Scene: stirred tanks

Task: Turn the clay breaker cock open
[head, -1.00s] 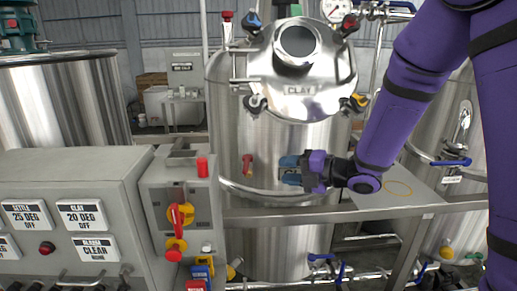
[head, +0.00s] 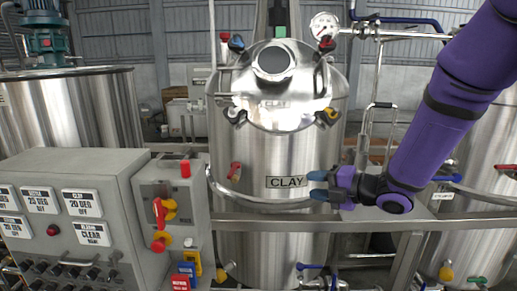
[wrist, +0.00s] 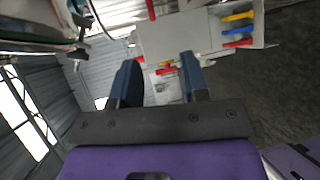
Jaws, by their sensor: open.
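The steel clay tank (head: 268,220) stands in the middle of the head view, with a CLAY plate (head: 287,182) on its wall. Small cocks sit round its lid: a red-handled one (head: 225,38), a blue-handled one (head: 236,42) and another red-handled one (head: 326,43). Lower ones have black (head: 235,115) and yellow (head: 328,116) parts. I cannot tell which is the breaker cock. My gripper (head: 318,185) is open and empty, just right of the plate and well below the lid. The wrist view shows its open fingers (wrist: 160,80) with nothing between them.
A grey control cabinet (head: 75,205) and a switch box (head: 172,205) with a red and yellow handle stand at left. A steel rail (head: 400,221) crosses in front of the tank. A gauge (head: 324,26) and pipes stand at upper right.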

